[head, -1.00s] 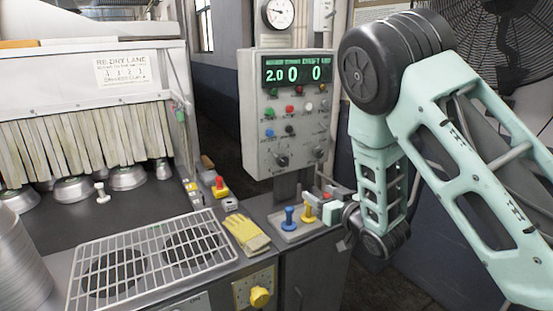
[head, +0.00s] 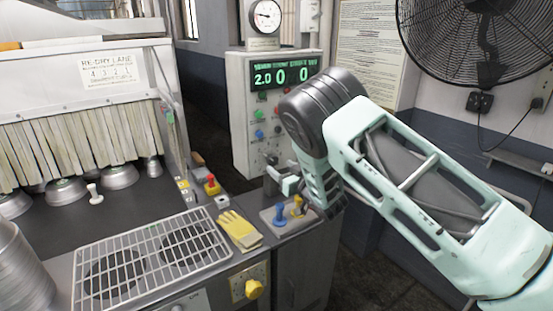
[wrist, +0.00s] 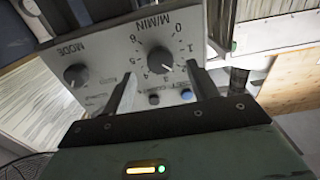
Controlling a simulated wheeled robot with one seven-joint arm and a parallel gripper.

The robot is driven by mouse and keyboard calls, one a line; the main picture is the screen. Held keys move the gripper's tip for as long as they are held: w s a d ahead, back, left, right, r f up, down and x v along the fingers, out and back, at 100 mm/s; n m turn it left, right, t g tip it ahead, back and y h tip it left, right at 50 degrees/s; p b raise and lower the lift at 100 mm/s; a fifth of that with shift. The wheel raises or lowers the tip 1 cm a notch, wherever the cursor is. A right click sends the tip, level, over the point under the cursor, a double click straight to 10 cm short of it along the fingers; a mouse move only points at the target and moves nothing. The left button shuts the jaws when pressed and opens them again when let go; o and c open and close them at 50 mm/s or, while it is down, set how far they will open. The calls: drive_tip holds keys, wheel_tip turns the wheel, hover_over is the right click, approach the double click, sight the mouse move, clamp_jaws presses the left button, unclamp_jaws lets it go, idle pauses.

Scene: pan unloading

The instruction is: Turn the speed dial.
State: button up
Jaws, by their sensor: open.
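The speed dial (wrist: 160,58) is a dark round knob on a grey panel, ringed by numbers and marked M/MIN, upside down in the wrist view. A second dark knob marked MODE (wrist: 75,75) sits to its left there. My gripper (wrist: 163,87) is open, its two dark fingers pointing toward the panel, with the dial between and beyond their tips. I see no clear contact. In the head view my gripper (head: 286,180) is just below and in front of the control box (head: 240,130); my arm hides the box's lower right part.
The box's green display (head: 282,75) reads 2.0, 0 and 0. A yellow glove (head: 240,231) and a wire rack (head: 150,260) lie left. A fan (head: 485,45) hangs at right.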

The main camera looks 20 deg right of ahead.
sight(274, 162)
drive_tip(key=shift+p+x, duration=0.5)
drive_tip(key=shift+x, duration=1.45)
drive_tip(key=c, duration=1)
drive_tip(key=shift+f+b, duration=0.1)
drive_tip(key=shift+b, duration=0.25)
